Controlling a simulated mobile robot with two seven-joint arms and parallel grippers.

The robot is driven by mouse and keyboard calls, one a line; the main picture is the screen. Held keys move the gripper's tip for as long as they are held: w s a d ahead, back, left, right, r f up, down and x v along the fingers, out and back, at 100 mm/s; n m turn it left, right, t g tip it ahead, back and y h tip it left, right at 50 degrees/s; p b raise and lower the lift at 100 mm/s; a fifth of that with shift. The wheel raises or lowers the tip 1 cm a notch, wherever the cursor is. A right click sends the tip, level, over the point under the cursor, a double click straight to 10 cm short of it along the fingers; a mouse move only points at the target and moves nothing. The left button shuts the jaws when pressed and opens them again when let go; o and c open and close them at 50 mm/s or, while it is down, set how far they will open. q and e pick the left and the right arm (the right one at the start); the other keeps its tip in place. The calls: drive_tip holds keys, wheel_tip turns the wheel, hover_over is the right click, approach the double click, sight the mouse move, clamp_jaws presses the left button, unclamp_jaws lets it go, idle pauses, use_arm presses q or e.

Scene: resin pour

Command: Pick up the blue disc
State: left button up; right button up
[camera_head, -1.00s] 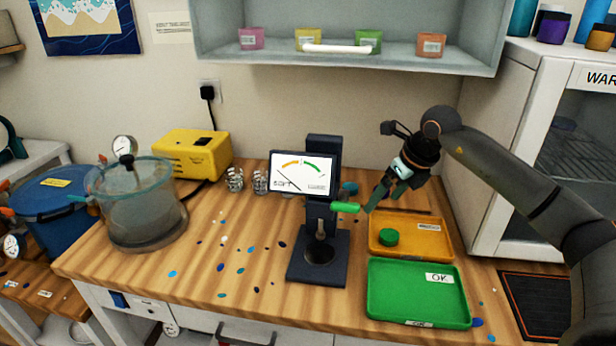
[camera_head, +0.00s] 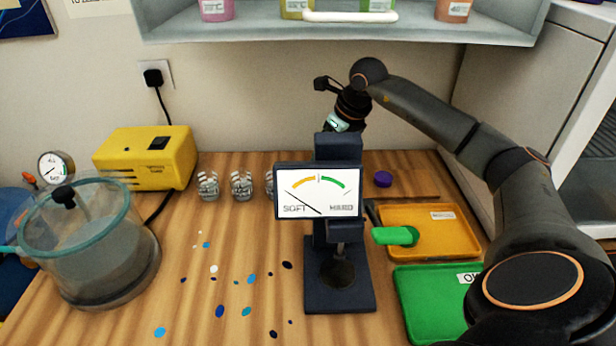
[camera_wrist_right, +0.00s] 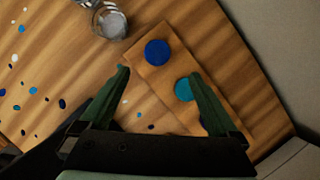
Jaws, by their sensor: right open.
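The blue disc (camera_wrist_right: 158,52) lies on a wooden board (camera_wrist_right: 146,31) in the right wrist view, just beyond my fingertips and between their lines. A teal disc (camera_wrist_right: 184,89) lies beside it, partly behind one finger. A dark blue or purple disc (camera_wrist_right: 205,122) is mostly hidden by that finger. My right gripper (camera_wrist_right: 160,73) is open and empty above the board. In the head view my right wrist (camera_head: 345,112) is behind the hardness tester (camera_head: 338,147), which hides the fingers and the blue disc. A purple disc (camera_head: 383,179) shows right of the tester. My left gripper is not in view.
The tester's gauge (camera_head: 318,192) and green lever stand in front of the discs. An amber tray (camera_head: 455,240) and a green tray (camera_head: 425,300) are at right. Glass jars (camera_head: 241,186) stand left of the tester; one also shows in the wrist view (camera_wrist_right: 110,23). A shelf hangs above.

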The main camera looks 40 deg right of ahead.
drive_tip(key=x, duration=0.4)
drive_tip(key=shift+a+f, duration=0.1)
drive_tip(key=shift+f, duration=0.2)
drive_tip(key=p+x, duration=0.1)
drive_tip(key=x, duration=0.4)
drive_tip(key=shift+w+a, duration=0.2)
drive_tip(key=c, duration=1.4)
drive_tip(key=shift+s+r, duration=0.1)
drive_tip(key=shift+r, duration=4.85)
drive_tip(key=shift+c, duration=0.2)
